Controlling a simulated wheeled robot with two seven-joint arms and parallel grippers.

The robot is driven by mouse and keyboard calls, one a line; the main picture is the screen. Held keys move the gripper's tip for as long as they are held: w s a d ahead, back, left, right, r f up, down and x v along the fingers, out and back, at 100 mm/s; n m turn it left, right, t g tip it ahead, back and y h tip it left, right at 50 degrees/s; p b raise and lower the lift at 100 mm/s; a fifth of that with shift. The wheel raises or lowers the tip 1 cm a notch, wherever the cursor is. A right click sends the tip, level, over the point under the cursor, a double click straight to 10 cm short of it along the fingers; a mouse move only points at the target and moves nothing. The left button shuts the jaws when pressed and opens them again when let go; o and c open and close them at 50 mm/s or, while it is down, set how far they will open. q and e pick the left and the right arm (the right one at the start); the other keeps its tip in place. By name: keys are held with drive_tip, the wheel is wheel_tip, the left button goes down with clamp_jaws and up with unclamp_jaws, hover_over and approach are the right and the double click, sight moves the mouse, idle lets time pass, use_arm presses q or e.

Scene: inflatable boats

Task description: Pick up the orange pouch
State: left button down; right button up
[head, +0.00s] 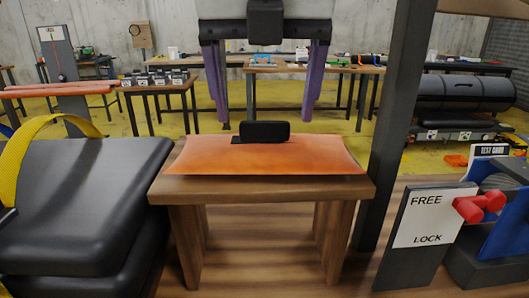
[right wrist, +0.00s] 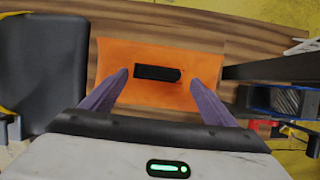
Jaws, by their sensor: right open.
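The orange pouch (head: 300,158) lies flat on a small wooden stool in the middle of the head view, with a black block-like grip (head: 264,131) standing on its top. My right gripper (head: 266,122) is open and empty, its two purple fingers pointing down and spread wide. In the right wrist view the pouch (right wrist: 208,62) shows beyond the fingers, and the black grip (right wrist: 158,73) lies between the fingertips (right wrist: 160,79). No contact shows; the height gap is hard to judge. My left gripper is not in view.
The wooden stool (head: 166,188) has bare edges around the pouch. Black stacked pads (head: 75,190) with a yellow strap stand close at left. A dark post (head: 392,120) and a FREE/LOCK panel (head: 428,240) with a red handle stand close at right. Workbenches line the back.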

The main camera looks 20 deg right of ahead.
drive_tip(key=shift+x, duration=1.1)
drive_tip(key=shift+r, duration=0.1)
drive_tip(key=c, duration=1.8)
